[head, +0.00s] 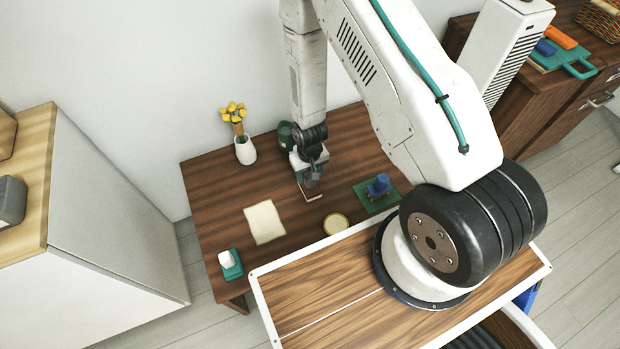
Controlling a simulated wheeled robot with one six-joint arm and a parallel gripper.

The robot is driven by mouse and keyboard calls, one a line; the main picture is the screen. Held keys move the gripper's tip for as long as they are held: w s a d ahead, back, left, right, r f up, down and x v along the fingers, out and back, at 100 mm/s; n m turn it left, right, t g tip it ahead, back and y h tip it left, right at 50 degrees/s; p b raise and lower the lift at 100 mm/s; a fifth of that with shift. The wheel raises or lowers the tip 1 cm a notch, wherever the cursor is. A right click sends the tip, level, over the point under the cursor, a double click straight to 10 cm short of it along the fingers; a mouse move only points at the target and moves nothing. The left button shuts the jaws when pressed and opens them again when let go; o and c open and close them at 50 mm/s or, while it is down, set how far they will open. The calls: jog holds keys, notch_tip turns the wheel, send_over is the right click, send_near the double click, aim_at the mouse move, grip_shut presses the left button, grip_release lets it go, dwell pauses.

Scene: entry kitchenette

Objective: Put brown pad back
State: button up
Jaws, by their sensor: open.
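My gripper (311,186) hangs over the middle of the brown wooden table, pointing down, with its jaws open. The fingertips are small and partly hidden by the wrist, and I see nothing clearly held. I cannot make out a clearly brown pad. A flat cream rectangular sheet or pad (264,222) lies left of the gripper. A round tan-yellow disc (336,223) lies right of and nearer than the gripper, by the table's front edge. I cannot tell whether either is the pad.
The table (225,190) also bears a white vase with yellow flowers (244,148), a dark green object (285,136) behind the wrist, a blue item (379,185) on a green mat (364,199), and a teal holder with a white block (230,264).

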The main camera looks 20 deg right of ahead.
notch_tip(320, 180, up, 3)
jog(key=shift+r, duration=0.15)
notch_tip(320, 180, up, 31)
jog(key=d, duration=0.1)
jog(key=s+d+r+t, duration=0.1)
jog(key=s+d+r, duration=0.1)
jog(key=s+r, duration=1.7)
jog(key=s, duration=0.3)
jog(key=shift+s+d+r, duration=0.15)
jog(key=shift+r, duration=0.1)
